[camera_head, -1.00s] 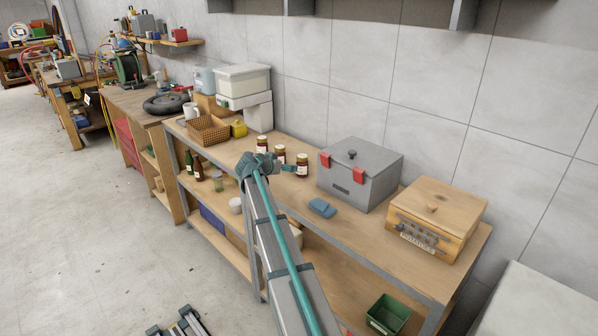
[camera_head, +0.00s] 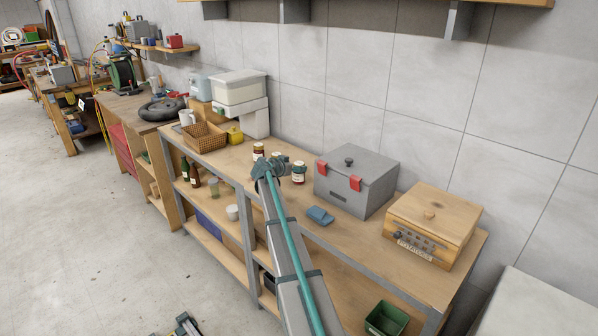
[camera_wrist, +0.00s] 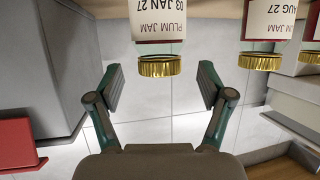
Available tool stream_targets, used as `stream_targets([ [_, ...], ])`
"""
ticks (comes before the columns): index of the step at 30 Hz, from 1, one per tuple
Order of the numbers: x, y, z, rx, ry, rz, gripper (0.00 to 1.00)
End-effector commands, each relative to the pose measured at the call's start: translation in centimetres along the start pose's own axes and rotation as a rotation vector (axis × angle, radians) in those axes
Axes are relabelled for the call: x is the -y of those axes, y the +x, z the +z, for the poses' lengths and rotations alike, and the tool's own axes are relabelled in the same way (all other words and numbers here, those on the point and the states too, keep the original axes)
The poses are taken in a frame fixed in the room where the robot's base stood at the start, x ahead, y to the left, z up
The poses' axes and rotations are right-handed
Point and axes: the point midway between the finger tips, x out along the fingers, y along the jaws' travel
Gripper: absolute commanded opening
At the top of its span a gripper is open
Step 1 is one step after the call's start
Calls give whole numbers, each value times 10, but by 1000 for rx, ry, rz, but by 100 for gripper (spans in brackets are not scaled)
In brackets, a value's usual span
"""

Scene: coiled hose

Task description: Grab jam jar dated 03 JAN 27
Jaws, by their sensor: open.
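The jam jar dated 03 JAN 27 (camera_wrist: 158,25) shows in the wrist view, upside down in the picture, with a white PLUM JAM label and a gold lid. In the head view it appears to be the jar nearest the grey box (camera_head: 299,173). My gripper (camera_wrist: 160,78) is open and empty, its fingers on either side of the lid in the picture. I cannot tell whether the jar is between the fingertips or beyond them. In the head view my gripper (camera_head: 271,167) is close to the jars and partly covers the middle one.
A second jar marked AUG 27 (camera_wrist: 284,22) stands beside it, with a third jar (camera_head: 258,151) further left in the head view. The grey box with red latches (camera_head: 345,190) is to the right. A blue sponge (camera_head: 320,215) lies on the shelf in front.

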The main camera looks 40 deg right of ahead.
Motion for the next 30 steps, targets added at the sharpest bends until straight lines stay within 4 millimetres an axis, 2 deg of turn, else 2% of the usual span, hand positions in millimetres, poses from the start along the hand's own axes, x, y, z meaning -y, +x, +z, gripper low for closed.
stream_targets([
  [3, 0, 18, -3, 1, 0, 1, 79],
  [6, 0, 25, -1, 0, 0, 1, 79],
  [13, -1, 26, 0, -1, 0, 0, 79],
  [27, -1, 25, 1, 0, 0, 0, 1],
  [30, -1, 25, 0, -1, 0, 0, 0],
])
